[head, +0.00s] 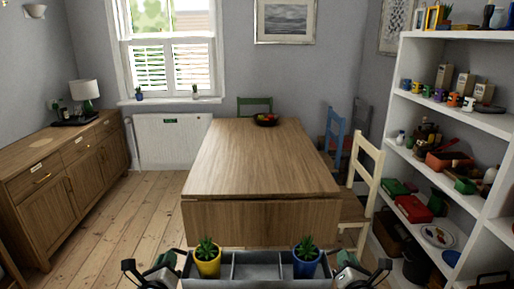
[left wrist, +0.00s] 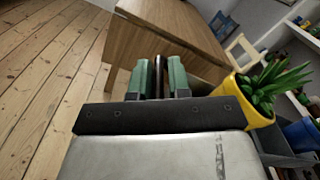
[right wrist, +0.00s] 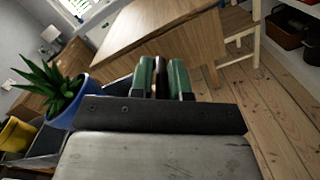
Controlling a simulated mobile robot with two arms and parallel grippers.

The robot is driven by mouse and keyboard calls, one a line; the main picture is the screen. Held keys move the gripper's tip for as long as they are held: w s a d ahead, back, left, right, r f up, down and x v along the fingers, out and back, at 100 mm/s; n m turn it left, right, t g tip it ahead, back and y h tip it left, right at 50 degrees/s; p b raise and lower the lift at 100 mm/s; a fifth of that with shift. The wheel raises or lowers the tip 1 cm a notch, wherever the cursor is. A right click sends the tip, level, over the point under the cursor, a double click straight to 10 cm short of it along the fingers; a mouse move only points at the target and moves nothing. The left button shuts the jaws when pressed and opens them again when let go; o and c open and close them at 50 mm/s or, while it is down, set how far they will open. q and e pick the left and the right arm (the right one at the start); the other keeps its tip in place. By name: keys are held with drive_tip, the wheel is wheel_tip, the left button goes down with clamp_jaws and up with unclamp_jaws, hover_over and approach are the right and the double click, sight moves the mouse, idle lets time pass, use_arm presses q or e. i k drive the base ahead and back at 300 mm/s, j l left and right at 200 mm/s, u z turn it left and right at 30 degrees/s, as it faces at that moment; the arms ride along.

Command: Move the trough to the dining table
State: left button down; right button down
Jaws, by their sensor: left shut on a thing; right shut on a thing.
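The grey trough (head: 254,272) shows at the bottom middle of the head view, raised off the floor in front of the near end of the dining table (head: 255,160). A yellow pot with a plant (head: 208,262) stands in its left compartment and a blue pot with a plant (head: 306,262) in its right one. The middle compartment looks empty. My left gripper (left wrist: 161,78) is shut on a dark handle at the trough's left end. My right gripper (right wrist: 160,78) is shut on the handle at its right end.
A fruit bowl (head: 266,119) is at the table's far end; the rest of the top is clear. A cream chair (head: 362,185) and a blue chair (head: 335,140) stand along its right side. A full shelf (head: 455,125) is at right, a sideboard (head: 70,165) at left.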

sight(254, 150)
drive_tip(key=i, duration=1.85)
drive_tip(key=i+l, duration=0.1)
drive_tip(key=i, duration=1.75)
drive_tip(key=j+u, duration=0.05)
drive_tip(key=j, duration=0.05)
